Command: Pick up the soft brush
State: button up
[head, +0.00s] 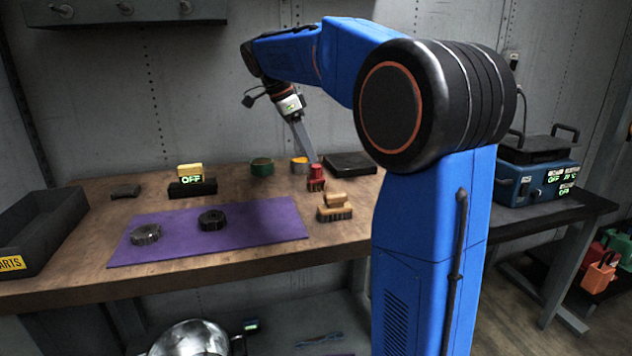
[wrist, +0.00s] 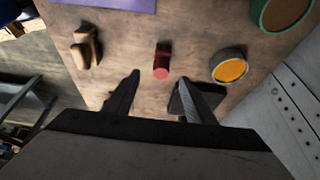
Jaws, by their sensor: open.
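Two brushes stand on the wooden bench. A red brush (head: 316,178) with dark bristles stands right of centre and also shows in the wrist view (wrist: 161,60). A tan wooden brush (head: 334,207) with a block handle stands nearer the front edge and shows at upper left in the wrist view (wrist: 87,47). I cannot tell which is the soft one. My gripper (head: 308,152) is open and empty, pointing down above the red brush. In the wrist view my gripper (wrist: 159,77) has its fingers apart, the red brush lying between and beyond their tips.
A purple mat (head: 270,222) with two dark gear-like parts lies left. A black bin (head: 40,232) stands far left.

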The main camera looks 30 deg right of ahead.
aim_at(315, 166)
jog(key=shift+x, duration=3.7)
jog(key=shift+w+d, duration=0.1)
jog(key=shift+d, duration=0.05)
jog(key=c, duration=1.2)
jog(key=shift+r, duration=0.15)
notch_tip(315, 166, up, 10)
jog(key=shift+f, duration=0.1)
